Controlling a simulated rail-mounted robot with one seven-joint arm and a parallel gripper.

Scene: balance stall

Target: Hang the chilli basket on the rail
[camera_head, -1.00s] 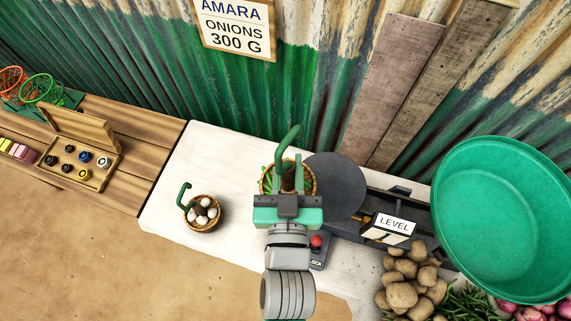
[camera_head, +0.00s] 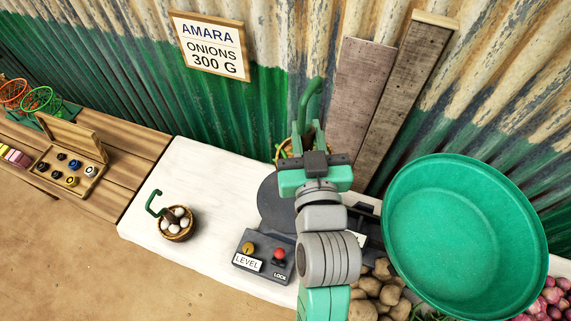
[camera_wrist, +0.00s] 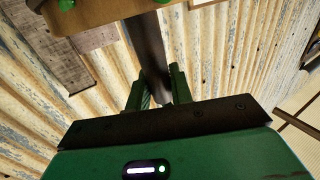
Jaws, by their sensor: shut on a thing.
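The chilli basket (camera_head: 286,153) is a round wicker basket with green chillies and a tall green hook (camera_head: 309,100). In the head view it is mostly hidden behind my gripper (camera_head: 308,134), which is shut on it and holds it up in front of the corrugated wall. In the wrist view a dark post (camera_wrist: 148,45) runs between the fingers of my gripper (camera_wrist: 157,86), and part of the basket (camera_wrist: 115,8) shows at the top edge. The hook stands upright above the fingers. I cannot make out the rail in either view.
A second basket (camera_head: 174,232) with white bulbs and a green hook stands on the white counter (camera_head: 205,180). The scale's grey pan (camera_head: 272,207) and its LEVEL and LOCK box (camera_head: 262,258) are beside my arm. A large green basin (camera_head: 465,240) fills the right. Two planks (camera_head: 360,95) lean on the wall.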

